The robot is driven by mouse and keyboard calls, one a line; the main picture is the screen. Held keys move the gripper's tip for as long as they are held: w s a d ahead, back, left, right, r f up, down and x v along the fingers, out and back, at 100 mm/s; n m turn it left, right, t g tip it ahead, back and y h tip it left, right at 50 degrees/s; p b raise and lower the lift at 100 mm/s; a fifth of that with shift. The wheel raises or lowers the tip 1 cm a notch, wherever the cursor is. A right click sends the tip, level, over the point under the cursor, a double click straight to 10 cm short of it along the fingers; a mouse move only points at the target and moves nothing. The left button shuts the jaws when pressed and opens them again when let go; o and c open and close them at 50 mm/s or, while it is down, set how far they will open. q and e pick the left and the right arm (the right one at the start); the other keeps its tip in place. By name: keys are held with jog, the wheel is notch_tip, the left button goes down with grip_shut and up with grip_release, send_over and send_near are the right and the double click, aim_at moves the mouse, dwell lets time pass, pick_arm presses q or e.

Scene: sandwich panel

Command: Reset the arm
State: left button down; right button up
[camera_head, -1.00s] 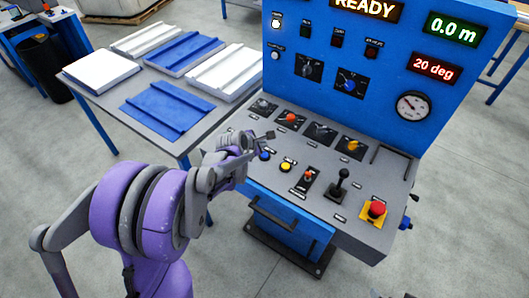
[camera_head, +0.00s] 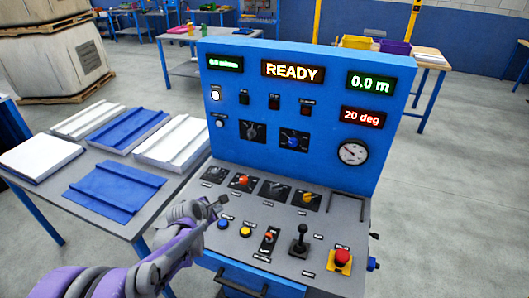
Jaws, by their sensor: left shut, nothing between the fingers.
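My left gripper (camera_head: 221,202) is shut and empty. It is at the left front of the blue control panel (camera_head: 330,130), above the sloped grey console, near the blue button (camera_head: 223,224). My purple and grey left arm comes in from the lower left. The console carries a yellow button (camera_head: 246,231), a black joystick (camera_head: 300,240) and a red emergency button (camera_head: 342,257) on a yellow base. The panel displays read READY, 0.0 m and 20 deg. My right gripper is not in view.
A grey table (camera_head: 134,228) with white and blue panels (camera_head: 115,190) stands to the left of the console. More tables and wrapped pallets (camera_head: 55,55) stand behind. The floor to the right of the console is clear.

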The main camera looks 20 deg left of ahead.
pick_arm(q)
jog(key=s+d+r+m+g, duration=0.1)
jog(key=s+d+m, duration=0.4)
jog(key=s+m, duration=0.4)
jog(key=s+d+r+m+g+p, duration=0.1)
jog(key=s+d+r+m, duration=0.1)
jog(key=s+d+m, duration=0.3)
jog(key=s+d+r+m+g, duration=0.1)
jog(key=s+d+m, duration=0.4)
jog(key=s+m, duration=0.8)
jog(key=shift+s+r+g+p, duration=0.15)
jog(key=shift+s+g+p, duration=0.15)
jog(key=shift+s+g, duration=0.1)
jog(key=shift+d, duration=0.1)
